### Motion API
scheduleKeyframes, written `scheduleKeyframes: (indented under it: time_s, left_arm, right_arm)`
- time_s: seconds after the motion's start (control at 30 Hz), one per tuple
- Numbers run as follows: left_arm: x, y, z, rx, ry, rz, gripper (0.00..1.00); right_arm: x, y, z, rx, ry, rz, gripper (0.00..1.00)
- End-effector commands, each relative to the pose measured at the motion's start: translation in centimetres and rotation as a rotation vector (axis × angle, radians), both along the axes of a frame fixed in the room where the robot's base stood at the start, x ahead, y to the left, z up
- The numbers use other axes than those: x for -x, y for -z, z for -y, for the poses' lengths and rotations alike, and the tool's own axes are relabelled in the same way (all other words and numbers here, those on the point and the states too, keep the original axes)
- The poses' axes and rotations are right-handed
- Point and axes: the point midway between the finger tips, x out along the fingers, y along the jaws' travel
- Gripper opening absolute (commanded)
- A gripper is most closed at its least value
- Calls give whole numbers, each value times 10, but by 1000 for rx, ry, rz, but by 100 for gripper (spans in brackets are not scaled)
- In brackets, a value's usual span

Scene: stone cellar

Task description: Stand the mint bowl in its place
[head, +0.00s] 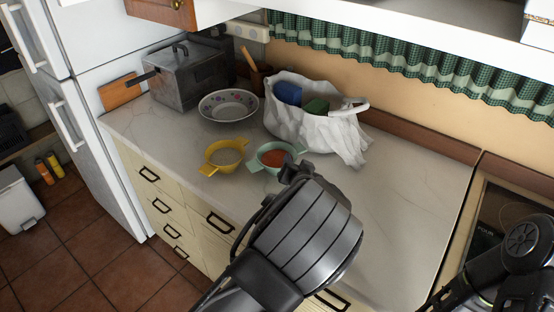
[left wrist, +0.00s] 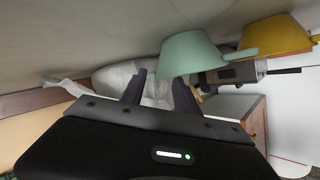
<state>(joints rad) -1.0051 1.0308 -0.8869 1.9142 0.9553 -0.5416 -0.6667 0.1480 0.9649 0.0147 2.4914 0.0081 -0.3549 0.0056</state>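The mint bowl (head: 267,167), with side handles and orange-red contents, stands upright on the counter in the head view. It also shows in the left wrist view (left wrist: 190,52), seen upside down, just ahead of the fingers. My left gripper (head: 295,168) is close to the bowl's right near side, and my own wrist hides part of it. In the left wrist view its two fingers (left wrist: 158,92) are apart with nothing gripped between them. Only part of my right arm shows at the lower right of the head view; its fingers are not visible.
A yellow bowl (head: 210,168) stands left of the mint bowl. Behind are a patterned dish (head: 229,107), a white bag (head: 300,132) holding blue and green things, a wooden cup (head: 256,82) and a grey pot (head: 185,80). The counter's right part (head: 410,190) is clear.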

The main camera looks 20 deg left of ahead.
Motion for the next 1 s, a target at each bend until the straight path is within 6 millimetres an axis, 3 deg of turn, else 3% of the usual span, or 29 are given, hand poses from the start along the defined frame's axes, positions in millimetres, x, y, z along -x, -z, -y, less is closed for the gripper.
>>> scheduleKeyframes:
  time_s: [0.2, 0.77, 1.0]
  left_arm:
    - [-18, 7, -6, 1, 0, -1, 37]
    - [-18, 7, -6, 0, 1, 0, 37]
    - [-18, 7, -6, 0, 1, 0, 18]
  right_arm:
    - [0, -3, 0, 1, 1, -1, 36]
    - [0, -3, 0, 1, 1, -1, 36]
    - [0, -3, 0, 1, 1, -1, 36]
